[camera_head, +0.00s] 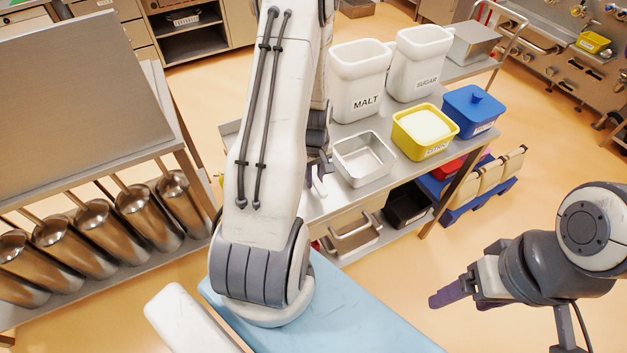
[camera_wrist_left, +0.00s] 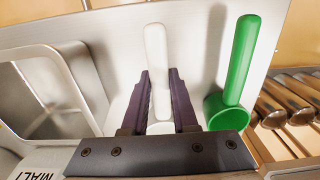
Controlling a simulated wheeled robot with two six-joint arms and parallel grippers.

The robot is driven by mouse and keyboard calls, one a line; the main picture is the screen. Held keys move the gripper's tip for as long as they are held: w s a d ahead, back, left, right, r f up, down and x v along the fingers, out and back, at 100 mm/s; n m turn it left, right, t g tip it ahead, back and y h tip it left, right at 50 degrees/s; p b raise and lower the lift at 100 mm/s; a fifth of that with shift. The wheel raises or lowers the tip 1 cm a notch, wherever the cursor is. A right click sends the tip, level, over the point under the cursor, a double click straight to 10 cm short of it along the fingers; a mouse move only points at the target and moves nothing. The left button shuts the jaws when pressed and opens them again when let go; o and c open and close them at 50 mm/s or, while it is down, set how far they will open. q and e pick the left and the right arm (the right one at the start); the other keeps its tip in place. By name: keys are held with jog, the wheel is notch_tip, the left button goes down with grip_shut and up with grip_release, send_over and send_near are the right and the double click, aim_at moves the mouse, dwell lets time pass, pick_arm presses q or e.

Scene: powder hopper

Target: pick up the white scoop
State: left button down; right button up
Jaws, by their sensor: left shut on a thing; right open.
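The white scoop (camera_wrist_left: 157,65) is in the left wrist view, its handle standing up between the two purple fingers of my left gripper (camera_wrist_left: 159,95). The gripper is shut on it; the scoop's bowl is mostly hidden by the gripper body. My right gripper (camera_head: 450,292) is open and empty at the lower right, away from the table.
A green scoop (camera_wrist_left: 237,75) is close to the right of the white one. An empty metal tray (camera_head: 364,158), a white MALT bin (camera_head: 359,85), a white SUGAR bin (camera_head: 418,60), a yellow tub (camera_head: 425,127) and a blue tub (camera_head: 474,108) stand on the table. Metal cylinders (camera_head: 150,217) line the left.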

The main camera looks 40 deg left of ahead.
pick_arm(q)
jog(key=r, duration=0.1)
jog(key=r+b, duration=0.1)
jog(key=shift+w+d+r, duration=0.2)
jog(key=shift+d+r, duration=0.2)
jog(key=w+d+r+b, duration=0.2)
jog(key=d+r, duration=0.4)
jog(key=d, duration=0.4)
jog(key=shift+w+d+r, duration=0.15)
jog(key=shift+w+r, duration=0.15)
jog(key=shift+w, duration=0.3)
